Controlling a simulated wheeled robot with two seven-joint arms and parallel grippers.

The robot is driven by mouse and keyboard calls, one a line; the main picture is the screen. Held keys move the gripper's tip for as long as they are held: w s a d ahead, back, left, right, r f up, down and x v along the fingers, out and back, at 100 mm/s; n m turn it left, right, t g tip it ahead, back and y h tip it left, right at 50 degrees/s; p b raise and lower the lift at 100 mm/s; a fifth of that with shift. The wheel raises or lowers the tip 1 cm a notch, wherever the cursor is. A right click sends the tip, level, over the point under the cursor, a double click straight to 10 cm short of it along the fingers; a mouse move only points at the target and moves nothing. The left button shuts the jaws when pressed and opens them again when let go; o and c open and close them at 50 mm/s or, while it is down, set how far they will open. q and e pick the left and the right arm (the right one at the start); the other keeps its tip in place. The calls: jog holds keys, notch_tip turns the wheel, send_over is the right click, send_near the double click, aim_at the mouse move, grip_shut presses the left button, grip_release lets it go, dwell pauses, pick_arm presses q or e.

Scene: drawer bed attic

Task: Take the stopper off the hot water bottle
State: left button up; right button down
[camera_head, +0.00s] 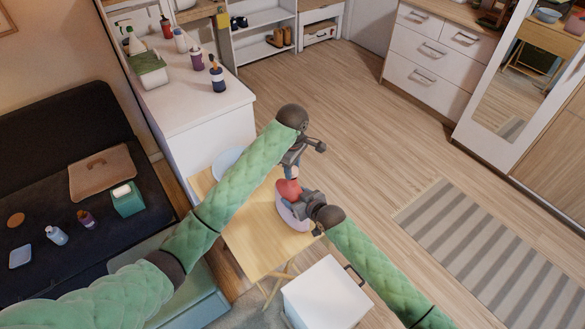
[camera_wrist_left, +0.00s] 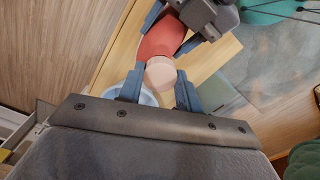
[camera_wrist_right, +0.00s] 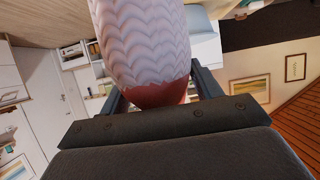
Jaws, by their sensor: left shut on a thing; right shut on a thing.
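The hot water bottle has a red neck and a pale knitted cover (camera_wrist_right: 142,40). Its red part (camera_head: 287,188) is above the small wooden table in the head view. My right gripper (camera_head: 299,199) is shut on the red part, seen between its fingers in the right wrist view (camera_wrist_right: 155,96). The stopper (camera_wrist_left: 160,73) is a pale pink round piece at the end of the red neck (camera_wrist_left: 163,38). My left gripper (camera_head: 291,168) is above the bottle, shut on the stopper. The stopper appears against the neck; I cannot tell whether it is loose.
The wooden table (camera_head: 251,246) carries a pale blue bowl (camera_head: 228,160) behind the arms. A white counter (camera_head: 190,105) with several bottles stands at the left. A white box-like unit (camera_head: 325,295) is in front. Open wooden floor (camera_head: 370,125) lies to the right.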

pick_arm(q)
jog(key=shift+r, duration=1.7)
pick_arm(e)
jog(key=shift+w, duration=0.1)
pick_arm(q)
jog(key=shift+w, duration=0.1)
pick_arm(e)
jog(key=shift+c, duration=1.2)
grip_release()
jog(key=shift+d, duration=0.1)
